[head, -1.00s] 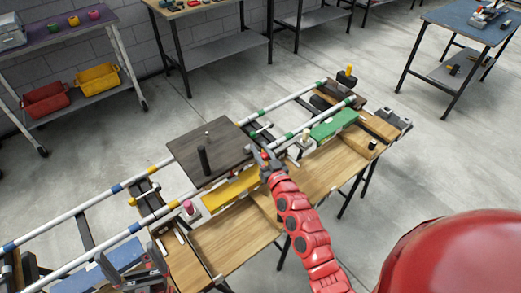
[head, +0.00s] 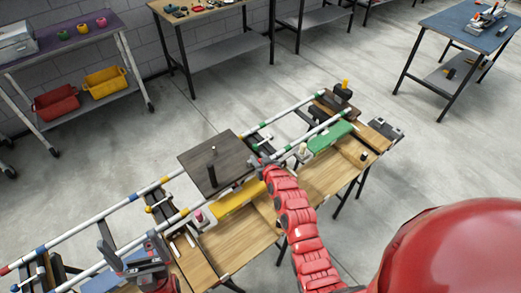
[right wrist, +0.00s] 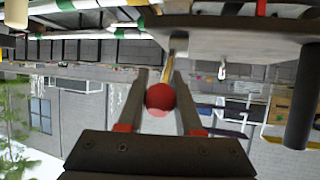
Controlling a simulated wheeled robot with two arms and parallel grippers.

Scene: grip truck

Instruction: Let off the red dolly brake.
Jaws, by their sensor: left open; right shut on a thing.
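The dark square dolly deck (head: 190,161) rides on the two white rails and carries a black post (head: 212,168). The red brake knob (right wrist: 161,96) is a round ball on a pale stem below the deck's edge in the right wrist view. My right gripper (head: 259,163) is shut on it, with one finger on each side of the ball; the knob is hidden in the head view. The right wrist view also shows the post (right wrist: 303,98) at the right. My left gripper (head: 128,241) is open and empty over the rails at the lower left.
The wooden bench (head: 241,245) holds a yellow block (head: 241,200), a green block (head: 330,138) and a pink-topped knob (head: 199,216). The rails (head: 100,220) run diagonally across. Shelving and other tables stand apart, with clear floor between.

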